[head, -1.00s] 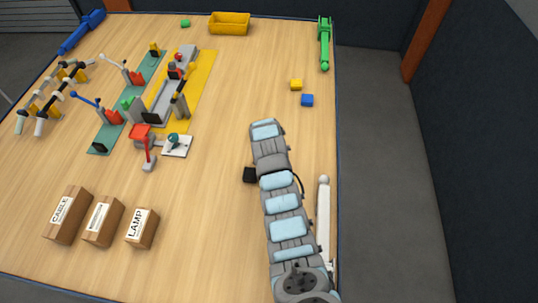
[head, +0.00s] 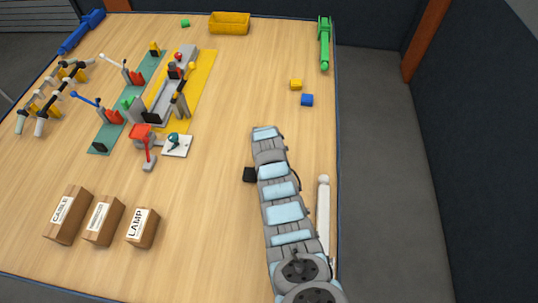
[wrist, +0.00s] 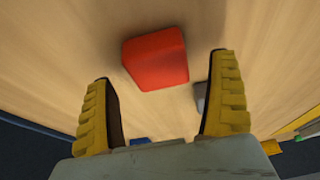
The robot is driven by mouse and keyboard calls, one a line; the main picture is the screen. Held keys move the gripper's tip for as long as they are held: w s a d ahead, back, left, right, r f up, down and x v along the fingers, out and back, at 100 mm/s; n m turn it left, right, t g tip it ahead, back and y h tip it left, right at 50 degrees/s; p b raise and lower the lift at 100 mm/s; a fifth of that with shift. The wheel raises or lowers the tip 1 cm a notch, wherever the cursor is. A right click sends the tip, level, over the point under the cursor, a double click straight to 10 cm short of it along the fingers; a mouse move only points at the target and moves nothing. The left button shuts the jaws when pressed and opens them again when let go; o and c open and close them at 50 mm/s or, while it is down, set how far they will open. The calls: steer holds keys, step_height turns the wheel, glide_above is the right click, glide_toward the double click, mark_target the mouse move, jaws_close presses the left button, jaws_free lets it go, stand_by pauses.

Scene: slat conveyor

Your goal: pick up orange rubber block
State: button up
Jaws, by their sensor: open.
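An orange-red block (wrist: 156,59) with rounded edges lies on the wooden surface in the wrist view. It shows in the upper middle, ahead of and between the two yellow-padded fingers. My gripper (wrist: 162,72) is open, with nothing held. The fingers look apart from the block, with wood visible on both sides of it. In the head view I cannot make out this block or my fingers; my arm covers that part of the table.
A small grey thing (wrist: 201,97) is beside the right finger. The table middle is clear.

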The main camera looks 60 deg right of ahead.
steer(key=shift+x, duration=0.85)
steer(key=c, duration=1.3)
